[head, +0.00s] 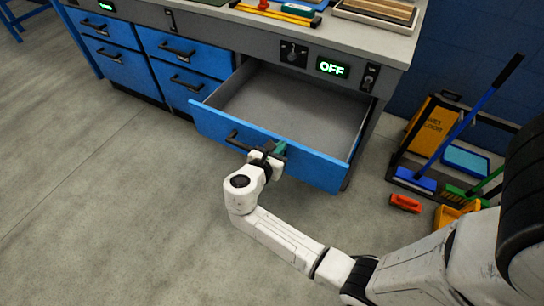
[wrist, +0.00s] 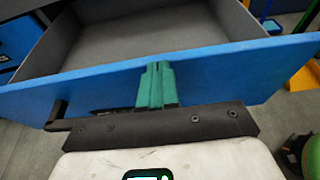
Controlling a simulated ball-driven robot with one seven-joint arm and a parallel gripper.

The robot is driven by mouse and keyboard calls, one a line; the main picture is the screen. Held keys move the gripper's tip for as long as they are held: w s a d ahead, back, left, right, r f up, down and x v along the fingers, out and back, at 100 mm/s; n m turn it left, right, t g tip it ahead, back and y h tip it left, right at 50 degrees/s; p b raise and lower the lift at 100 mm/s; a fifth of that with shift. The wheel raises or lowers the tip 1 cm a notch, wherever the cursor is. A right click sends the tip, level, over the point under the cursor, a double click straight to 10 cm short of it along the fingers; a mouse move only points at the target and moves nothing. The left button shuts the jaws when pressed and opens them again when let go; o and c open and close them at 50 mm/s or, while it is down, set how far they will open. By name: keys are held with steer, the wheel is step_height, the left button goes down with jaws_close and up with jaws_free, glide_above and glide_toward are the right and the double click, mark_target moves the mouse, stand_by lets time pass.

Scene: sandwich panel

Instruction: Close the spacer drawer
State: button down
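The spacer drawer (head: 315,165) is pulled well out of the bench in the head view, with its blue front towards me. Its grey inside (head: 295,105) is empty. A dark bar handle (head: 234,140) runs along the front, partly hidden by my gripper; its left end (wrist: 58,115) shows in the wrist view. My gripper (head: 280,148) is at the drawer front, right of the handle's visible end. In the wrist view its teal fingers (wrist: 156,85) are together, with nothing seen between them, against or very near the blue front; I cannot tell if they touch.
The grey workbench (head: 330,32) holds tools and a tray above the drawer. Other blue drawers (head: 185,50) at left are shut. Brooms (head: 480,110), a yellow wet-floor sign (head: 430,125) and an orange-red item (head: 405,203) are at right. Floor at left is clear.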

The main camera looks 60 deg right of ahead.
steer(key=d+b, duration=0.3)
steer(key=d, duration=2.4)
steer(key=shift+w+d+b, duration=0.35)
steer(key=shift+w+d, duration=0.05)
steer(key=shift+w, duration=0.05)
